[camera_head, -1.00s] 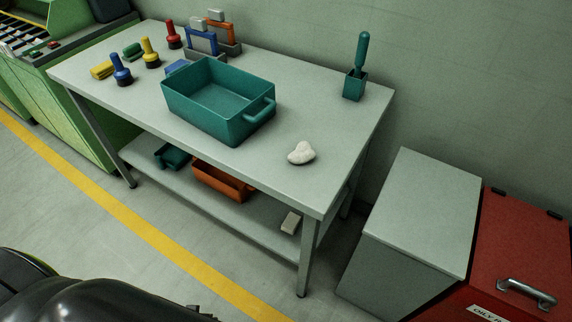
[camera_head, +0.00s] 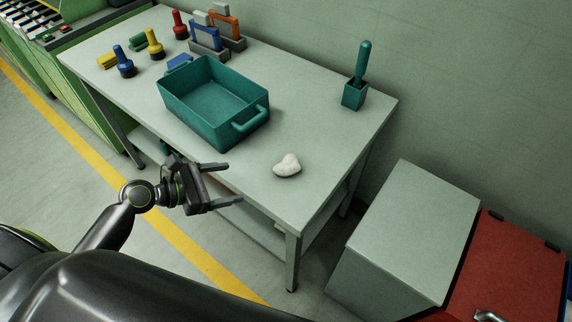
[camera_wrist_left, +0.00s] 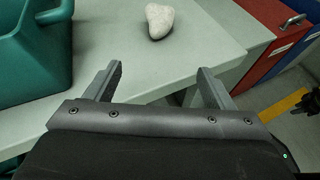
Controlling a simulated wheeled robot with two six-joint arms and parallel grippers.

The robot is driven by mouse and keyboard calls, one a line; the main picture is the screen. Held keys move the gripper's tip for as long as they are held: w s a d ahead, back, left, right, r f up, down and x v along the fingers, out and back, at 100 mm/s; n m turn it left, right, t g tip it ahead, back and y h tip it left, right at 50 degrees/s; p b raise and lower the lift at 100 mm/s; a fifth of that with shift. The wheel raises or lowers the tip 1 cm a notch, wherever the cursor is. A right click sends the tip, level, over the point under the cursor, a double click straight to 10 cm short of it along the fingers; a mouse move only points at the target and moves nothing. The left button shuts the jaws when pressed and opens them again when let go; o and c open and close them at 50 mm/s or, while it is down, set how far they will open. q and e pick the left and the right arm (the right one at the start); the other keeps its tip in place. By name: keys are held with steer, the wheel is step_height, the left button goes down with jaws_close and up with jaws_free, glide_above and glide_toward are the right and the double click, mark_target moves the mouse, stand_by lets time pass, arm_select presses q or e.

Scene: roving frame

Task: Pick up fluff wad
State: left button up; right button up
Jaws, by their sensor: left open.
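The fluff wad (camera_head: 287,165) is a small white lump lying on the grey table top, to the right of the teal bin and near the front edge. It also shows in the left wrist view (camera_wrist_left: 159,20), beyond the fingers and between their lines. My left gripper (camera_head: 227,184) is open and empty at the table's front edge, to the left of the wad and apart from it. Its two spread fingers (camera_wrist_left: 160,84) show in the left wrist view. My right gripper is not in view.
The teal bin (camera_head: 188,108) with a handle stands on the table (camera_head: 325,125) left of the wad. A teal holder with a brush (camera_head: 355,95) stands at the back right. Stamps and clamps stand at the far left. A grey cabinet (camera_head: 415,220) and a red one stand at right.

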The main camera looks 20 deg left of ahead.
mark_target(277, 168)
arm_select(q)
steer(key=shift+n, duration=0.6)
steer(key=x, duration=0.4)
steer(key=r+p+x, duration=0.1)
steer(key=x, duration=0.7)
steer(key=shift+w+d+r, duration=0.15)
steer(key=shift+w+d, duration=0.05)
steer(key=shift+w, duration=0.15)
steer(key=shift+w+d+p, duration=0.2)
steer(key=shift+p, duration=0.15)
steer(key=w+d, duration=0.2)
steer(key=shift+w+d+f+p, duration=0.25)
steer(key=shift+d+p, duration=0.05)
steer(key=shift+p, duration=0.1)
steer(key=shift+w+d+f, duration=0.25)
steer(key=shift+w+d, duration=0.1)
steer(key=c, duration=1.1)
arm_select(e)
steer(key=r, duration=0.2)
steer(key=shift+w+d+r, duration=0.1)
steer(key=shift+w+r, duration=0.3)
